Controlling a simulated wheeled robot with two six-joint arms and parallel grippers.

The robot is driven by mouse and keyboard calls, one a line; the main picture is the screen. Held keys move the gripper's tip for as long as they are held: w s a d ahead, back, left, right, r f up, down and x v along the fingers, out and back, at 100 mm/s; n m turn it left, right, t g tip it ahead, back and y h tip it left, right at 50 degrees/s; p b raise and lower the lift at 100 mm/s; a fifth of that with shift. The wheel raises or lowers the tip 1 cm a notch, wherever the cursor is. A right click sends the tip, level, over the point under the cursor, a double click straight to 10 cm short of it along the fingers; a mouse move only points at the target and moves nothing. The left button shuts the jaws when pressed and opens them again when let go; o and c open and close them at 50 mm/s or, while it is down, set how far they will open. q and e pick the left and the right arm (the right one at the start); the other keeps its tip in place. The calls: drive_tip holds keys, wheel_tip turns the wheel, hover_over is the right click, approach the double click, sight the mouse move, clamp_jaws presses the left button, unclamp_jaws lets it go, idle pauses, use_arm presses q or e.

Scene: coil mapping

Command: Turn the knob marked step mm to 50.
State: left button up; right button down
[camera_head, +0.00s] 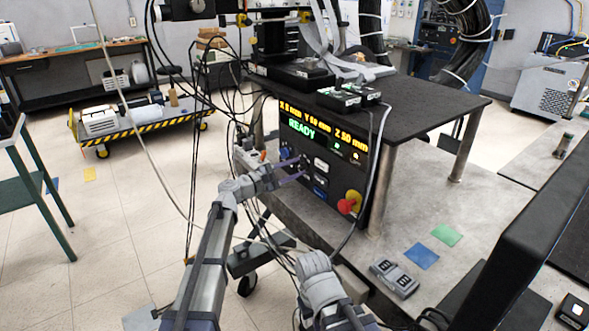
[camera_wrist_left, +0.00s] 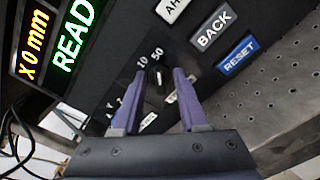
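The control panel (camera_head: 318,160) is black with a lit display reading X 0 mm, Y 50 mm, Z 50 mm and READY. In the left wrist view a small black knob (camera_wrist_left: 159,82) with a white mark sits below the printed 10 and 50. The mark points roughly upward; I cannot tell exactly which number it meets. Its label is partly hidden by the fingers. My left gripper (camera_head: 297,172) is at the panel; in the wrist view its purple fingers (camera_wrist_left: 160,78) stand either side of the knob, apparently with small gaps. My right gripper is out of view.
BACK (camera_wrist_left: 212,30) and RESET (camera_wrist_left: 238,55) buttons lie right of the knob in the wrist view. A red emergency stop (camera_head: 347,205) is on the panel's right. A grey pendant (camera_head: 394,278) lies on the bench. Cables hang left of the panel and across its right side.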

use_arm(q)
drive_tip(key=shift+v, duration=3.9)
